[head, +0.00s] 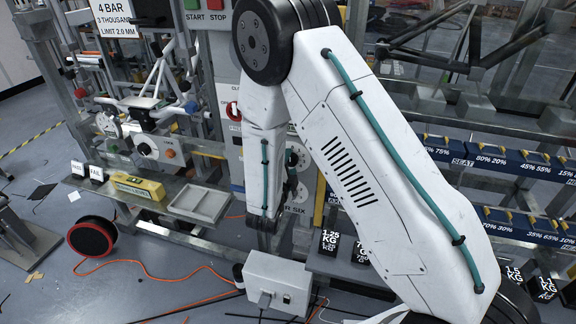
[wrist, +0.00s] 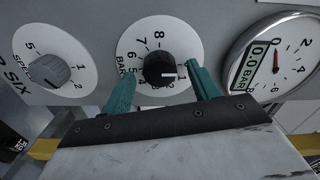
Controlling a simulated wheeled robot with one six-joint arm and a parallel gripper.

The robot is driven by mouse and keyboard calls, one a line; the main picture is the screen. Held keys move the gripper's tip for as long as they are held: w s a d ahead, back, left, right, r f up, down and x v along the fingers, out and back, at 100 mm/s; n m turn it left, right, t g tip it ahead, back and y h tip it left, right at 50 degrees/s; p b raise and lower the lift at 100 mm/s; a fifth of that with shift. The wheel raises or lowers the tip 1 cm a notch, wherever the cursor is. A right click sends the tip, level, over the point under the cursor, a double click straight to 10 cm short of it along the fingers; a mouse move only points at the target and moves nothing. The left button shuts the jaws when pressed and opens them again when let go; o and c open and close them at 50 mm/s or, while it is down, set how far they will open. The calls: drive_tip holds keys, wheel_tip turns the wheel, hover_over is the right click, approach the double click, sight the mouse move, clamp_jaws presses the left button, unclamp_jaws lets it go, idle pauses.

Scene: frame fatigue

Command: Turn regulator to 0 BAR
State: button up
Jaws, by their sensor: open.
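The regulator is a black knob (wrist: 158,68) on a white round dial (wrist: 150,28) marked BAR with numbers, in the middle of the wrist view. Its white pointer mark points right, close to the 1. My gripper (wrist: 164,66) is open, with one teal finger to the left of the knob and one to the right. I cannot tell whether either finger touches the knob. A round gauge (wrist: 284,55) to the right has a red needle and a readout that seems to show 0.0 BAR. In the head view my arm hides the knob.
A grey speed knob (wrist: 36,70) on its own white dial sits left of the regulator. In the head view, a grey tray (head: 201,203) and a yellow device (head: 138,186) lie on the bench. Labelled blue bins (head: 479,158) and black weights (head: 329,241) stand to the right.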

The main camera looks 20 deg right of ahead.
drive_tip(key=v, duration=0.7)
drive_tip(key=shift+s+a, duration=0.15)
drive_tip(key=shift+a, duration=0.1)
